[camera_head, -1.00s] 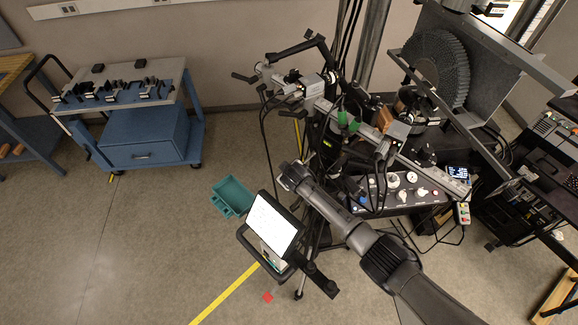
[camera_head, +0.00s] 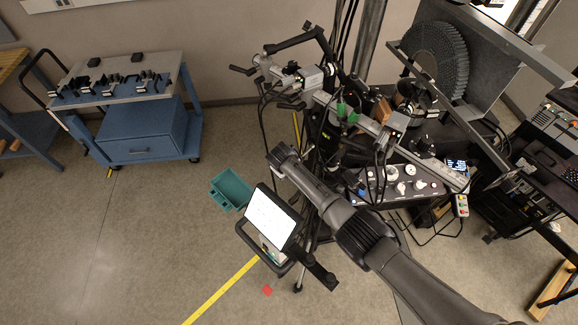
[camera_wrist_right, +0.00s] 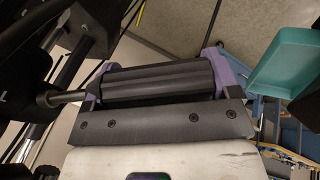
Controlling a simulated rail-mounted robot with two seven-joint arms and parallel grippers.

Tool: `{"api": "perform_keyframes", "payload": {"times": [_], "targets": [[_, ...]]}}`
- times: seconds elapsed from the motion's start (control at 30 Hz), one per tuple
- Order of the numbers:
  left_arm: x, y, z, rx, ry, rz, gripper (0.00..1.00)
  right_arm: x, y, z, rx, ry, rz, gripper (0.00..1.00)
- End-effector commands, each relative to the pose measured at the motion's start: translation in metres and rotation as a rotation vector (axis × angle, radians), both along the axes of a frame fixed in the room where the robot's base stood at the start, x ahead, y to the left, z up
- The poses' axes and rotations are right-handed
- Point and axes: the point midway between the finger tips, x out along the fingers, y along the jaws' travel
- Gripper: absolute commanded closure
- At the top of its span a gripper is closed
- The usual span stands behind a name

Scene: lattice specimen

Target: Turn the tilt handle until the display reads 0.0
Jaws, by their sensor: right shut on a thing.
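In the right wrist view, the dark ribbed tilt handle (camera_wrist_right: 158,82) lies across the picture with a thin shaft leaving it at the left. My right gripper (camera_wrist_right: 160,80) is shut on it, a purple-edged finger at each end. In the head view, my right arm comes in from the lower right; its wrist hides the gripper and handle. A white tablet-like screen (camera_head: 270,218) stands in front of the rig, and a small lit display (camera_head: 457,166) sits right of the control panel (camera_head: 400,188). I cannot read either. My left gripper is not in view.
A teal bin (camera_head: 230,189) lies on the floor left of the rig; it also shows in the right wrist view (camera_wrist_right: 285,62). A blue cart (camera_head: 140,128) with small parts stands at the left. Cables hang around the rig.

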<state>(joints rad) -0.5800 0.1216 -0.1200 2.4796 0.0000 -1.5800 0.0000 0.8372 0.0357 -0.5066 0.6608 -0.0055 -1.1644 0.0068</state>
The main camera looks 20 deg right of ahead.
Motion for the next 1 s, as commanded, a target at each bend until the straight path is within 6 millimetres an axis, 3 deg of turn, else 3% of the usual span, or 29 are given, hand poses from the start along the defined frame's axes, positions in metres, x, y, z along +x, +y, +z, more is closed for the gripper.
{"api": "perform_keyframes", "payload": {"times": [0.2,0.23,0.4,0.73,1.0], "targets": [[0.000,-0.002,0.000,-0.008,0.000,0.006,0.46,0.000,0.000,-0.001,0.000,0.000,0.000,0.42],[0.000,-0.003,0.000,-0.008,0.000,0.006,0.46,0.000,0.000,-0.001,0.000,0.000,0.000,0.15],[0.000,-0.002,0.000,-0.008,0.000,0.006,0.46,0.000,0.000,-0.001,0.000,-0.001,0.000,0.00],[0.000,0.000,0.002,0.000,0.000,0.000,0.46,-0.001,0.001,0.004,0.001,-0.003,0.001,0.00],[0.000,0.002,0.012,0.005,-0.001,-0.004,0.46,-0.012,0.009,0.031,0.001,-0.004,0.002,0.00]]}}
